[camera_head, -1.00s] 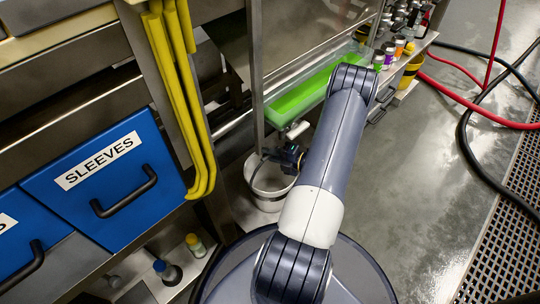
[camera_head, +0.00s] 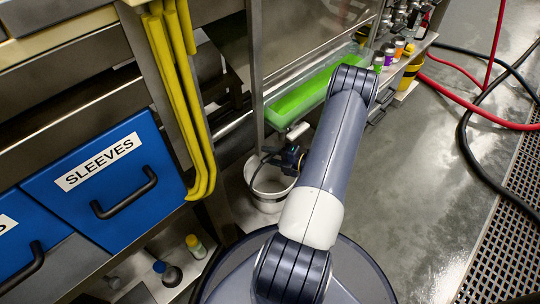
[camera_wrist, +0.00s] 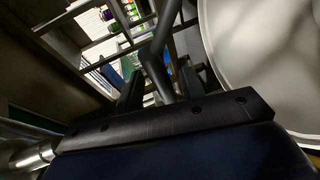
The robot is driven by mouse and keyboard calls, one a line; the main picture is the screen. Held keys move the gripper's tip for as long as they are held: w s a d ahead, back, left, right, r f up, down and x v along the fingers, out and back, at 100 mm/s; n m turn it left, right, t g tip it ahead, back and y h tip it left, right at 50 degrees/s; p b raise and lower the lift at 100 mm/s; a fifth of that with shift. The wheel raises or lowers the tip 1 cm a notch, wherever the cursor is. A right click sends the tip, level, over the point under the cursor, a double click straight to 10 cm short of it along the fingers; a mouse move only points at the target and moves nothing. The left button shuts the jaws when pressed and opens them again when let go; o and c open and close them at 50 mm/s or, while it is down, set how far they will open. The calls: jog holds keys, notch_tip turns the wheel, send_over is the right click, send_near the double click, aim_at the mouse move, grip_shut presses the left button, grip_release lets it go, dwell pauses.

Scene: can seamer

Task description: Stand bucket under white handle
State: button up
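A white bucket (camera_head: 268,200) stands upright low beside the steel frame, left of my arm in the head view. In the wrist view its pale wall (camera_wrist: 265,55) fills the right side. My gripper (camera_head: 287,158) is at the bucket's rim, partly hidden by my arm. In the wrist view the two fingers of my gripper (camera_wrist: 158,88) are apart, with a dark bar between them. I cannot tell whether they grip it. A thin dark loop (camera_head: 259,166) shows over the bucket opening. A small white handle (camera_head: 298,130) sits above the bucket, below the green tray.
A bright green tray (camera_head: 312,95) lies behind the bucket. Bottles (camera_head: 399,46) line a shelf further right. Blue SLEEVES drawers (camera_head: 105,170) and yellow hoses (camera_head: 178,95) are on the left. Red and black hoses cross the floor at right. The grey floor (camera_head: 415,190) between is clear.

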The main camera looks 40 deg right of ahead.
jog(key=p+v, duration=0.3)
jog(key=v, duration=0.9)
